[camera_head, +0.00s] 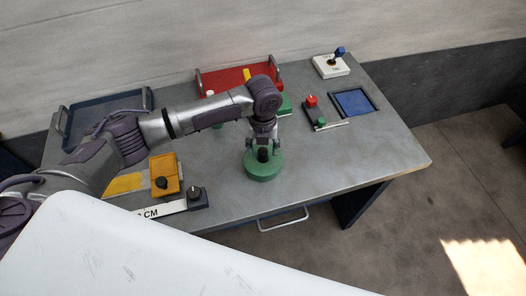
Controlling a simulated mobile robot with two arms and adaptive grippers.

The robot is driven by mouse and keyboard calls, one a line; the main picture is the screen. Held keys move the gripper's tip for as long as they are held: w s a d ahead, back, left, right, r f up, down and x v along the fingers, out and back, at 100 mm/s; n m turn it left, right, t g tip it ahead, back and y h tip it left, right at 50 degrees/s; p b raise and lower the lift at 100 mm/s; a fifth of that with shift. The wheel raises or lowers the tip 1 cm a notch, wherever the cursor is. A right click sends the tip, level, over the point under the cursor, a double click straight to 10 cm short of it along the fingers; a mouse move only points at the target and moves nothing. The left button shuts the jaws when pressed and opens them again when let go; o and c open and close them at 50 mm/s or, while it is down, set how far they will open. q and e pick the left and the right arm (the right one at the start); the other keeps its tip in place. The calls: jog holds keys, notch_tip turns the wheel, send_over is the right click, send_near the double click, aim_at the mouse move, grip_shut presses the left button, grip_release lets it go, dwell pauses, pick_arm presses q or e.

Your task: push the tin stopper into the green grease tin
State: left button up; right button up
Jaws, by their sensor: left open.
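The green grease tin (263,173) is a round, low tin standing on the grey table near its front edge. A dark stopper (263,155) shows at the middle of its top. I cannot tell how deep it sits. My left gripper (262,147) points down directly over the tin, with its open fingers at either side of the stopper. I cannot tell whether they touch it. My left arm reaches in from the left and hides part of the table behind. My right gripper is not in view.
A yellow box (165,172) with a dark knob and a labelled strip with a dark block (197,198) lie left of the tin.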

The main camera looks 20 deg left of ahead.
aim_at(263, 151)
pick_arm(q)
notch_tip(263, 151, up, 9)
dwell(0.3)
dwell(0.5)
